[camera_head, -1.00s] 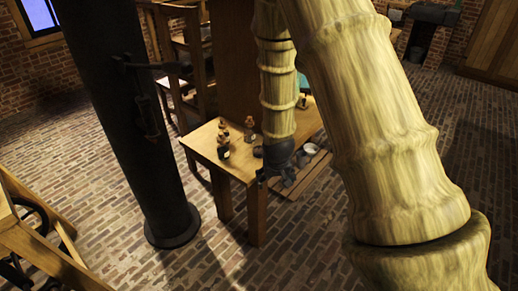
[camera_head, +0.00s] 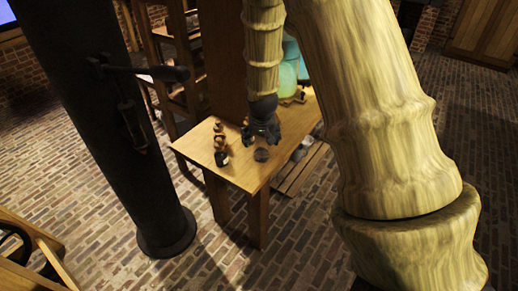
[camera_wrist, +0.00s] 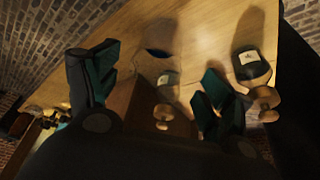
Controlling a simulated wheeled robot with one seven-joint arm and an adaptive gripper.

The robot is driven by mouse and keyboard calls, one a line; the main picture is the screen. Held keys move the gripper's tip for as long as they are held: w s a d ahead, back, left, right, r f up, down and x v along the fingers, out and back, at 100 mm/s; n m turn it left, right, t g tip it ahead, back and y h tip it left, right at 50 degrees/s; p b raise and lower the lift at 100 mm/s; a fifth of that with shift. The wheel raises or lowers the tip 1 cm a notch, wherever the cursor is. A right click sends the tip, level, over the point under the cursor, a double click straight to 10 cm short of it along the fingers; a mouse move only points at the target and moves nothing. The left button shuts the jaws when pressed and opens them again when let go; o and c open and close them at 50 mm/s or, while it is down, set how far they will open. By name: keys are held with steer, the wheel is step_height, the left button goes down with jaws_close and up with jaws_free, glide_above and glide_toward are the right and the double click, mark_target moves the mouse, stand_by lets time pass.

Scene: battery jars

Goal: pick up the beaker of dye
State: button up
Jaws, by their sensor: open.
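My gripper (camera_head: 262,130) hangs over the wooden table in the head view, with its jaws open and empty. Its two dark, teal-padded fingers also spread apart in the wrist view (camera_wrist: 155,88). A small dark round vessel (camera_head: 261,155) stands on the table just below the gripper. A dark round shape (camera_wrist: 160,38) on the tabletop beyond the fingers looks like the same vessel. It may be the beaker of dye, but its contents are too dark to tell. A labelled bottle (camera_wrist: 168,79) with a round stopper shows between the fingers.
Another labelled, stoppered bottle (camera_wrist: 251,66) stands right of the fingers. Several small bottles (camera_head: 221,158) line the table's (camera_head: 248,178) left part. Large teal shapes (camera_head: 289,70) at the back are partly hidden by my arm. A thick dark column (camera_head: 105,125) stands left.

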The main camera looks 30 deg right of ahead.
mark_target(260, 143)
steer(key=x, duration=0.3)
steer(key=shift+w+f, duration=0.15)
steer(key=shift+f, duration=0.15)
steer(key=shift+p+x, duration=0.45)
steer(key=shift+x, duration=2.25)
steer(key=shift+d, duration=0.15)
steer(key=shift+s, duration=0.25)
steer(key=c, duration=1.1)
